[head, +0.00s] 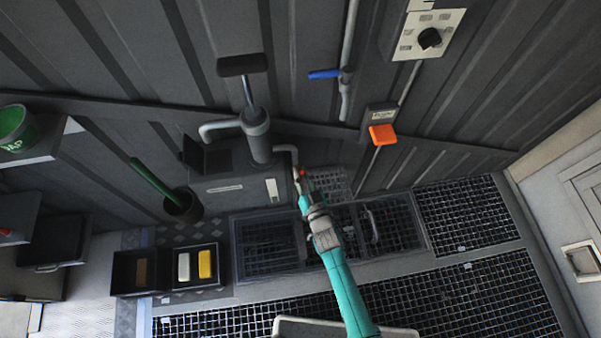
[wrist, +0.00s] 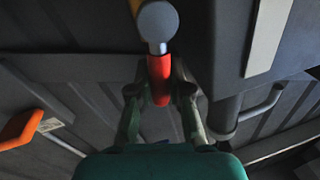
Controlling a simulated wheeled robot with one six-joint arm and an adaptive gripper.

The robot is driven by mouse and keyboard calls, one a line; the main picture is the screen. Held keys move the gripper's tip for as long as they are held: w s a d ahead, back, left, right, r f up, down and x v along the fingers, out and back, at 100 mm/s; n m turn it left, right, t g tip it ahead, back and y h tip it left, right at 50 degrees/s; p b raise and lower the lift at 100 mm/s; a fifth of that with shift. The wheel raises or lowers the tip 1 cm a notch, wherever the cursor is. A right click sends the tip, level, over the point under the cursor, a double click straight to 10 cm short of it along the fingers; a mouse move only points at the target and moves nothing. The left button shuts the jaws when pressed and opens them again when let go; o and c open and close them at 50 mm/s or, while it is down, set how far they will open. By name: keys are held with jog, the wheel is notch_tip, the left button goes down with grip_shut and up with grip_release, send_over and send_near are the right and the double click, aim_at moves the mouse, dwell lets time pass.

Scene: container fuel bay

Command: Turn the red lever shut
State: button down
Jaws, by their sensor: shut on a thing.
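The red lever (wrist: 160,78) runs down from a grey round-capped fitting (wrist: 157,22) in the wrist view. My gripper (wrist: 160,92) has a finger on each side of the red part and is shut on it. In the head view only a small bit of the red lever (head: 302,174) shows at the tip of my gripper (head: 299,183), low by the dark wall beside the pump. The lever's far end and most of its fitting are hidden there by my gripper.
The grey hand pump (head: 257,138) and its tank (head: 232,192) stand just left of my gripper. A blue lever (head: 324,74), an orange flap (head: 383,134) and a dial panel (head: 430,38) are on the wall above. Floor grating (head: 470,215) lies open at right.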

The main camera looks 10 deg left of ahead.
jog(key=w+d+f+m+t+h, duration=0.1)
jog(key=d+f+m+t+h, duration=0.1)
jog(key=m, duration=1.5)
jog(key=shift+d+f+m+t+h, duration=0.4)
jog(key=shift+d+f, duration=0.55)
jog(key=shift+f, duration=0.6)
jog(key=c, duration=1.3)
grip_release()
jog(key=shift+c, duration=0.2)
jog(key=shift+f, duration=0.1)
